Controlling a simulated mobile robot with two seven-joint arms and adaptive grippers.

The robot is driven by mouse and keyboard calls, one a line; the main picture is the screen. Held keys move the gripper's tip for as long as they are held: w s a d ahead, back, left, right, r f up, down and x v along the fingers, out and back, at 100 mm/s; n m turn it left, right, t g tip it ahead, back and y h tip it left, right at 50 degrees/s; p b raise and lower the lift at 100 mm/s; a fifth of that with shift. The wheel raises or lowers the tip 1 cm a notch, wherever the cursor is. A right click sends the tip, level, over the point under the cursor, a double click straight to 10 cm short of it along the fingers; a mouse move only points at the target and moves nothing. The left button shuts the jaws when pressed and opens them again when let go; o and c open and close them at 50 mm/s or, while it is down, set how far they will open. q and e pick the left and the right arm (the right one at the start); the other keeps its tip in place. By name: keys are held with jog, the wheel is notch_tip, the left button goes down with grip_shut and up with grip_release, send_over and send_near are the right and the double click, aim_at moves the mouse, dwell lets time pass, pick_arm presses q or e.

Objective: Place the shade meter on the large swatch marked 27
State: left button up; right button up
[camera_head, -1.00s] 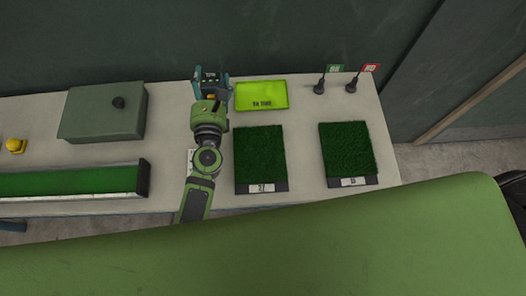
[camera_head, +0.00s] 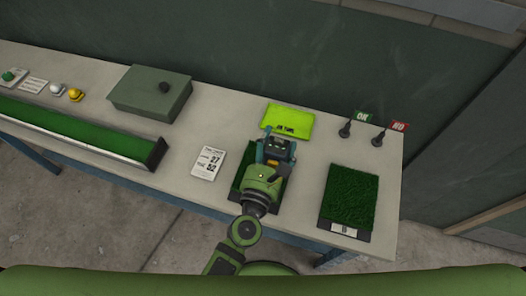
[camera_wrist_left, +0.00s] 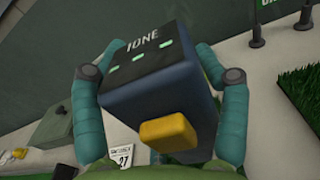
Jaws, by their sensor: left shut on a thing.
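My left gripper (camera_head: 277,152) is shut on the shade meter (camera_head: 278,147), a dark blue box with a yellow block on it. In the left wrist view the meter (camera_wrist_left: 155,75) sits between both teal fingers, and its dark face reads "IONE" above green marks. In the head view the gripper and meter are over the left large turf swatch (camera_head: 238,183), whose label is hidden by my arm. I cannot tell whether the meter touches the swatch. A second turf swatch (camera_head: 350,197) with a white label lies to the right. My right gripper is not in view.
A yellow-green tray (camera_head: 290,119) lies behind the meter. Green (camera_head: 355,121) and red (camera_head: 391,130) flags stand at the back right. A printed card (camera_head: 208,163) showing 27 lies left of the swatch. A grey-green box (camera_head: 150,92) and a long turf strip (camera_head: 75,130) are farther left.

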pick_arm(q)
jog(key=w+a+f+b, duration=0.1)
jog(key=f+b, duration=0.1)
jog(key=w+a+f+b, duration=0.1)
jog(key=w+f, duration=0.1)
jog(key=f, duration=0.1)
jog(key=w+f+b, duration=0.1)
jog(key=f+b, duration=0.1)
jog(key=shift+w+a+f+b, duration=0.2)
jog(key=shift+a+b, duration=0.15)
jog(key=shift+a, duration=0.05)
jog(key=shift+r, duration=0.15)
jog(key=o, duration=1)
jog(key=shift+f, duration=0.25)
jog(key=shift+c, duration=0.2)
jog(key=o, duration=0.4)
jog(key=shift+r, duration=0.1)
